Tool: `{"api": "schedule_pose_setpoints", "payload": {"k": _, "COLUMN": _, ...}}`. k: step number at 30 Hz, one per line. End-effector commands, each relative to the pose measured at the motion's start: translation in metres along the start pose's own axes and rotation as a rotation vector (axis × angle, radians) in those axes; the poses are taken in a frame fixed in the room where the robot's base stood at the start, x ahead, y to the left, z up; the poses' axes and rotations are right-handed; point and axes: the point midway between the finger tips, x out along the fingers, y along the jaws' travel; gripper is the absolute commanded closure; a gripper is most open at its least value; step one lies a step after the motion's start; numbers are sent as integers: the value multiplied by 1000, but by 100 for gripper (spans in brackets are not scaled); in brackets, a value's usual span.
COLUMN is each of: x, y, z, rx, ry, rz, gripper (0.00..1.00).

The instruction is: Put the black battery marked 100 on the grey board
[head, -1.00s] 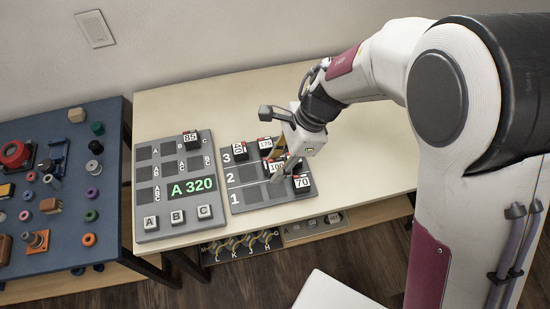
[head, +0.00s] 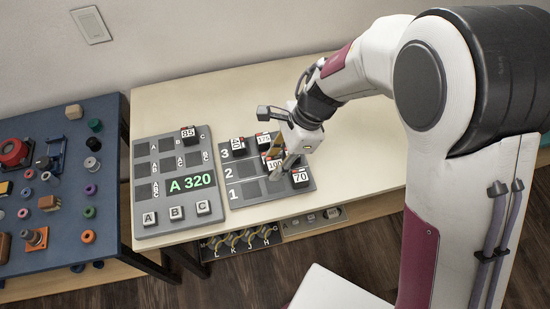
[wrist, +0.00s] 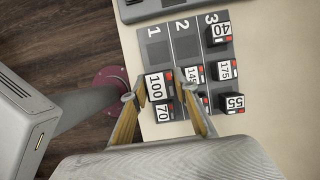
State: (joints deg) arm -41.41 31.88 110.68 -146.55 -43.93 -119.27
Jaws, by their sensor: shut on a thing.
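The black battery marked 100 (wrist: 155,86) has a white label and stands in the numbered grey rack, or just above it; I cannot tell which. It also shows in the head view (head: 272,163), partly hidden by my gripper. My gripper (wrist: 156,88) is shut on it, with one finger on each side in the wrist view. In the head view my gripper (head: 281,168) is over the right part of the rack. The grey board (head: 152,218) lies left of the rack, with a green "A 320" display, several dark slots and a battery marked 85 (head: 188,134) at its top.
The rack (head: 236,206) also holds batteries marked 70 (head: 300,177), 175 (wrist: 225,70), 40 (wrist: 220,33), 55 (wrist: 233,103) and a partly hidden 145 (wrist: 192,75). A blue table (head: 62,240) with loose parts stands left. The pale table (head: 350,150) is clear behind the rack.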

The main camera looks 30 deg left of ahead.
Motion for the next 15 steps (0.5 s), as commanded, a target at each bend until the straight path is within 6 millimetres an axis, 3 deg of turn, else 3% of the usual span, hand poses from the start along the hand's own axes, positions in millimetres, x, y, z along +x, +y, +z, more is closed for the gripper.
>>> {"api": "schedule_pose_setpoints", "payload": {"k": 15, "x": 36, "y": 1, "z": -15, "rx": 1, "ry": 0, "rz": 2, "gripper": 95}}
